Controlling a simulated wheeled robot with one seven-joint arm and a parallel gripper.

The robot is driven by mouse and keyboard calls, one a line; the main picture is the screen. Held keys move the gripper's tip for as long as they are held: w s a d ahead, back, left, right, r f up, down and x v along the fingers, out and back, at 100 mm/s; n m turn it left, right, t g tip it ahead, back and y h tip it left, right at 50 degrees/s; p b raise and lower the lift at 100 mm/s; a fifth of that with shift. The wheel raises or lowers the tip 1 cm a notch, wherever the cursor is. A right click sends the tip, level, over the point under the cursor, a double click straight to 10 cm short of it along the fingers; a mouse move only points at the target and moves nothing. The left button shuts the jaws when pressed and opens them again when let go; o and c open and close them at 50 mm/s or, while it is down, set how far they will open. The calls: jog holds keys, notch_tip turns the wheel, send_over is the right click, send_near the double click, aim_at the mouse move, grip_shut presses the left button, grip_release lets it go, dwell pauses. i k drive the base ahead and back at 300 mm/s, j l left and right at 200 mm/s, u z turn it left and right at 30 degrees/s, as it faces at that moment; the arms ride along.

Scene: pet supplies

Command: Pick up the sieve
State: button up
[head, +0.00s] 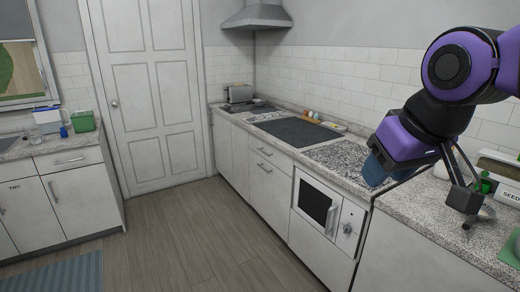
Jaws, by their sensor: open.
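My gripper (464,190) hangs from my purple and black arm at the right, over or in front of the right-hand counter. Its dark finger parts are small in this view, and they look empty. A small grey, rounded thing (486,213) sits on the counter just right of the fingertips, partly hidden by them. It may be the sieve, but I cannot tell its shape. No other thing here is clearly a sieve. Whether the fingers touch the grey thing cannot be told.
The granite counter (425,205) runs along the right wall. A green item (482,182), a box marked SEED (508,196) and a green-and-white item (510,252) crowd its right end. A toaster (240,93) stands far back.

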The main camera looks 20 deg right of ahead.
aim_at(486, 213)
jog(key=i+z, duration=0.2)
jog(key=z, duration=0.2)
jog(key=i+z, duration=0.2)
jog(key=z, duration=0.2)
jog(key=i+j+z, duration=0.1)
jog(key=z, duration=0.35)
jog(key=i+z, duration=0.25)
jog(key=z, duration=0.2)
jog(key=i+z, duration=0.2)
jog(key=z, duration=0.2)
jog(key=i+j+z, duration=0.2)
jog(key=z, duration=0.25)
